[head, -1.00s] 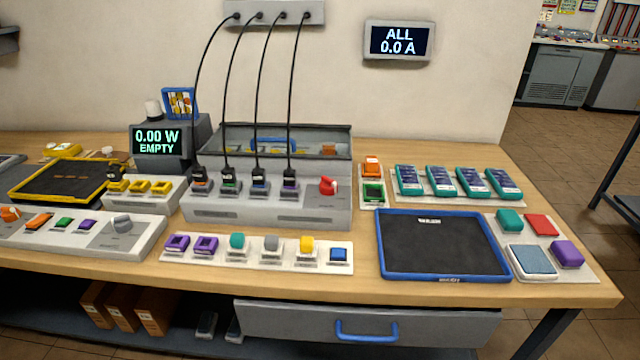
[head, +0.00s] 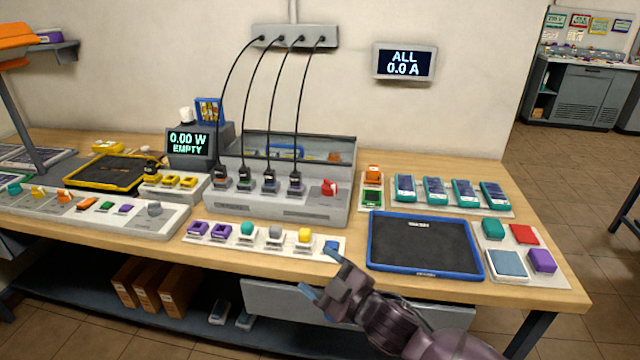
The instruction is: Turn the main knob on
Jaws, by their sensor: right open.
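A red knob (head: 329,188) sits at the right end of the grey charger box (head: 275,209) on the workbench. A grey knob (head: 154,209) sits on the white panel further left; no label telling which is the main knob is readable. The wall display (head: 404,63) reads "ALL 0.0 A". My right gripper (head: 321,273) is open and empty at the bench's front edge, below and in front of the red knob, apart from it. My left gripper is out of view.
Several black cables (head: 273,95) hang to plugs on the charger, left of the red knob. A blue-rimmed black tray (head: 424,272) lies to the right.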

